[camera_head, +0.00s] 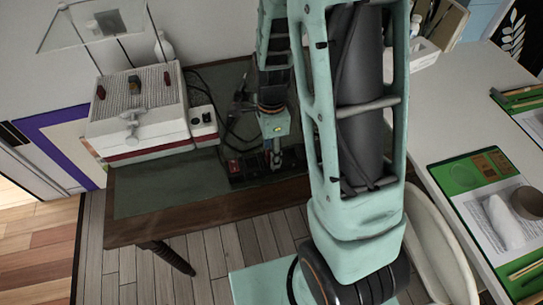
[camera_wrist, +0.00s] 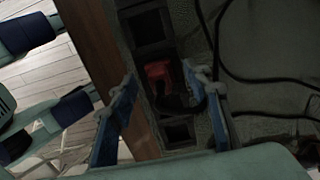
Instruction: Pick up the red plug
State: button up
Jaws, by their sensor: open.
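The red plug (camera_wrist: 158,76) sits on a dark power strip (camera_wrist: 178,134) with square sockets in the wrist view. A dark part, perhaps its cord, lies just below it in the picture. My gripper (camera_wrist: 160,77) is open, with one blue finger on each side of the plug in the picture and no contact visible. In the head view my gripper (camera_head: 275,162) points down over the strip on the green-topped desk. A small red piece (camera_head: 233,166) shows left of it there; I cannot tell whether it is the same plug.
Black cables (camera_wrist: 262,79) run beside the strip. A white box (camera_head: 138,118) with small coloured pieces on top stands left on the desk (camera_head: 150,190). A white table (camera_head: 430,130) with green mats is at right. The desk's front left is clear.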

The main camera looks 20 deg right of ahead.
jog(key=shift+f, duration=0.1)
grip_shut()
dwell(0.3)
